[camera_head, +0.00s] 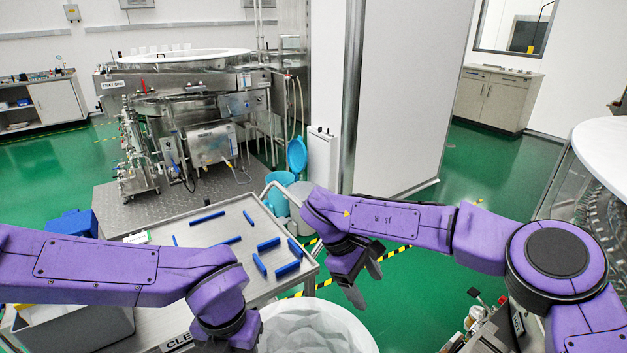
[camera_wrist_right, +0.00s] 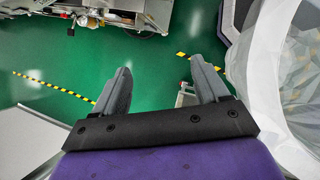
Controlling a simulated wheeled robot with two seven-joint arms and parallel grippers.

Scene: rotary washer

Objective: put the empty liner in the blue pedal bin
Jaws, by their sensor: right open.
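The blue pedal bin (camera_head: 280,180) stands on the floor beyond the cart, its blue lid (camera_head: 297,154) raised. A pale grey bin stands close beside it. A white, faceted, bag-like thing (camera_head: 318,328) with a round rim is at the bottom of the head view; I cannot tell whether it is the empty liner. My right gripper (camera_head: 365,283) is open and empty, pointing down beside the cart's right end. In the right wrist view its fingers (camera_wrist_right: 160,66) are apart with green floor between them. My left gripper is mostly cut off at the bottom edge; its fingers are hidden.
A metal cart (camera_head: 205,258) with several blue strips on top stands in front of the bins. A blue box (camera_head: 72,222) and a grey tub are at left. The rotary washer (camera_head: 195,100) stands behind.

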